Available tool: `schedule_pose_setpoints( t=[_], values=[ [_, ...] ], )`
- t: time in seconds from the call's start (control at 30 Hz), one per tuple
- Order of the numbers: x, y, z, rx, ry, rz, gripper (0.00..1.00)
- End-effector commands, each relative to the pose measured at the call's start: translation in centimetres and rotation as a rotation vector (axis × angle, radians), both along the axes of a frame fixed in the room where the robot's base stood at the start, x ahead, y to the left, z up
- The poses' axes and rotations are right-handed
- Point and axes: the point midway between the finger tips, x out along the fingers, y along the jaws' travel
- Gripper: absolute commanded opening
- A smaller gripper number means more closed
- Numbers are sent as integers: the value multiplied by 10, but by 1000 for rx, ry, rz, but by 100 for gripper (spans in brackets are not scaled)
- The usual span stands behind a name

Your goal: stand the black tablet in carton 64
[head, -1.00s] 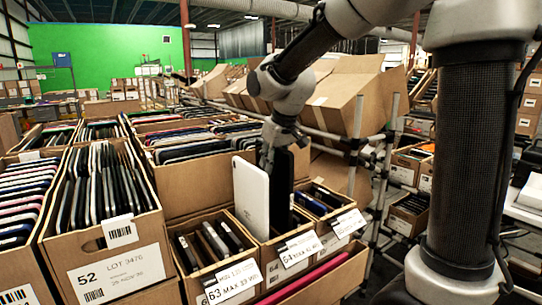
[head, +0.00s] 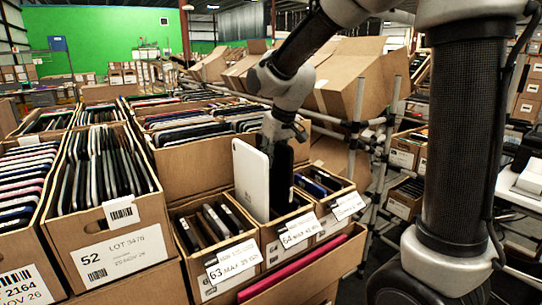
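The black tablet (head: 282,180) is upright at the mouth of carton 64 (head: 277,247), with its lower end hidden inside the carton. My gripper (head: 276,145) is above the carton, at the tablet's upper end, and appears shut on it; the fingers are partly hidden. A white tablet (head: 250,178) stands tall beside the black one, on its left, with its lower part inside carton 64. Carton 64 bears a white label (head: 297,232) on its front.
Carton 63 (head: 207,289), holding several dark devices, is to the left. Another small carton with devices (head: 318,183) is to the right. Carton 52 (head: 120,243) is full of dark tablets. A tall cardboard wall (head: 195,172) rises behind. A red item (head: 300,268) lies in front.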

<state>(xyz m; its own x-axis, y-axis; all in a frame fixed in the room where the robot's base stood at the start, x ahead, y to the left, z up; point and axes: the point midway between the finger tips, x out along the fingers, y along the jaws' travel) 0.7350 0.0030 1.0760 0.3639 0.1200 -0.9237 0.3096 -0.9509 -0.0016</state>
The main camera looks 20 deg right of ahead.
Motion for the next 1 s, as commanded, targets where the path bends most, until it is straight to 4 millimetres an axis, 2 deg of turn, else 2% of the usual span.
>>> schedule_pose_setpoints(
  t=[1.0],
  values=[
    [0,0,-5,1,-2,0,0]
  ],
)
